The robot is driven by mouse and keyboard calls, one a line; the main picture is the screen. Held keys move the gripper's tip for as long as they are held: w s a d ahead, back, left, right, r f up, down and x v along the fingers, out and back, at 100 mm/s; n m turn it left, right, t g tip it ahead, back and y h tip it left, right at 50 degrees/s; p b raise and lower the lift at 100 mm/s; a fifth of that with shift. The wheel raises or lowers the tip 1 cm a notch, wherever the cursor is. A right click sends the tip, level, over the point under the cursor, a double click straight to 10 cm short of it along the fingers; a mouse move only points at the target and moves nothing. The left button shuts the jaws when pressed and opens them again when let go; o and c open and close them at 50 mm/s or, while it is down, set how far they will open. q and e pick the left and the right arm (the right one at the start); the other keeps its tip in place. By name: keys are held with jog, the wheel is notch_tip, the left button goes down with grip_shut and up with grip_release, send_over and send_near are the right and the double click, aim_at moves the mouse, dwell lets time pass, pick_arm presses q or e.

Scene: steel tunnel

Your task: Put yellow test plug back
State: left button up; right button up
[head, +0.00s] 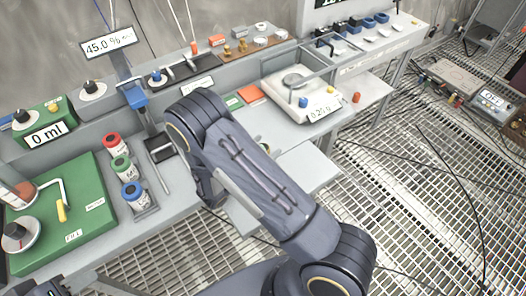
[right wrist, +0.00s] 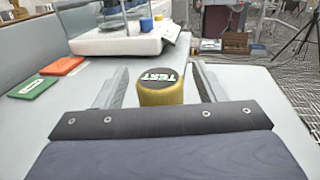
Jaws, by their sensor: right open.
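The yellow test plug (right wrist: 160,92) stands upright on the light grey bench in the right wrist view. Its black top is marked TEST. My right gripper (right wrist: 160,80) is open, with one finger on each side of the plug and a gap visible beside it. In the head view my right arm covers the plug and most of the right gripper. A dark part of my left gripper (head: 45,288) shows at the bottom left edge of the head view; its fingers cannot be made out. I cannot tell where the plug's own seat is.
Orange (right wrist: 62,66) and green (right wrist: 32,86) cards lie left of the plug. A green board (head: 85,235) and a rack of capped bottles (head: 145,208) occupy the bench's left part.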

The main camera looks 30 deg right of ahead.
jog(key=shift+w+d, duration=0.25)
jog(key=shift+d, duration=0.4)
jog(key=c, duration=1.2)
